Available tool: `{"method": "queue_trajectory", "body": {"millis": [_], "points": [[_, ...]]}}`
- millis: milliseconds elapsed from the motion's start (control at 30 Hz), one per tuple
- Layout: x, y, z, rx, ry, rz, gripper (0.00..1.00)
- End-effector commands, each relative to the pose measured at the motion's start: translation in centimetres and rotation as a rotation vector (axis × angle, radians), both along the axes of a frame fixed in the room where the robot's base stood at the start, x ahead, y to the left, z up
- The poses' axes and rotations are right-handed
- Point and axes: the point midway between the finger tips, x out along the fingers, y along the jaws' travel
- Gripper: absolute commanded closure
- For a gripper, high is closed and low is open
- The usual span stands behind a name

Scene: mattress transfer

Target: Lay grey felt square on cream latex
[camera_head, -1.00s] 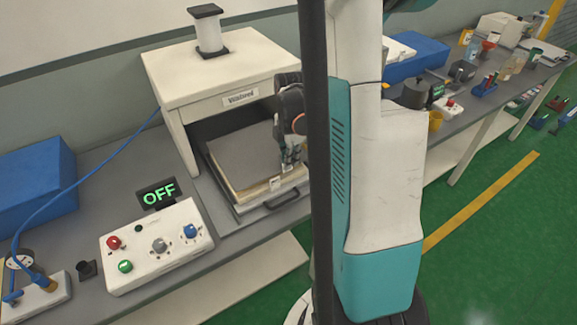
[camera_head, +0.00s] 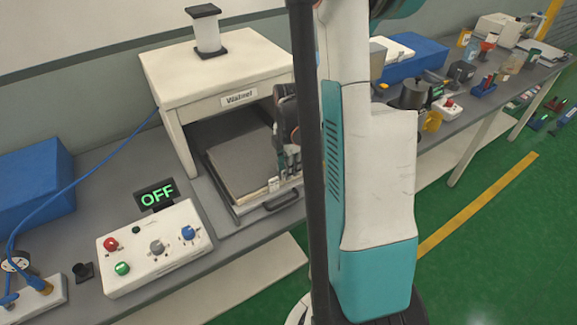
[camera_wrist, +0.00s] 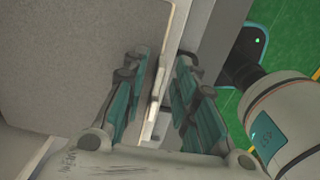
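The grey felt square (camera_head: 240,158) lies flat in the pulled-out tray (camera_head: 248,208) of the white press. A thin cream edge, apparently the cream latex (camera_head: 248,197), shows beneath its front side; the rest of it is covered. In the wrist view the felt (camera_wrist: 75,45) fills the upper left, with a pale strip along its edge. My gripper (camera_head: 284,172) is at the front right of the stack. Its fingers (camera_wrist: 160,95) stand apart on either side of the edge, with a small pale tab (camera_wrist: 155,105) between them and visible gaps around it.
The white press (camera_head: 215,68) stands over the tray's rear. A control box (camera_head: 155,245) and a display reading OFF (camera_head: 156,194) are to the left, with a blue box (camera_head: 35,185) beyond. A dark handle (camera_head: 282,202) juts from the tray front.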

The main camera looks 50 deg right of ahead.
Motion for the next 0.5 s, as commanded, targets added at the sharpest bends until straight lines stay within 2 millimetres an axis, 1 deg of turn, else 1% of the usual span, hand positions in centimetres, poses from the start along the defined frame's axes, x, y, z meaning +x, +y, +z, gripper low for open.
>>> {"method": "queue_trajectory", "body": {"millis": [67, 167, 500], "points": [[0.0, 0.0, 0.3, 0.000, 0.000, 0.000, 0.74], [0.0, 0.0, 1.5, 0.000, 0.000, 0.000, 0.74], [-0.2, 0.0, 8.4, 0.000, 0.000, 0.000, 0.74]]}}
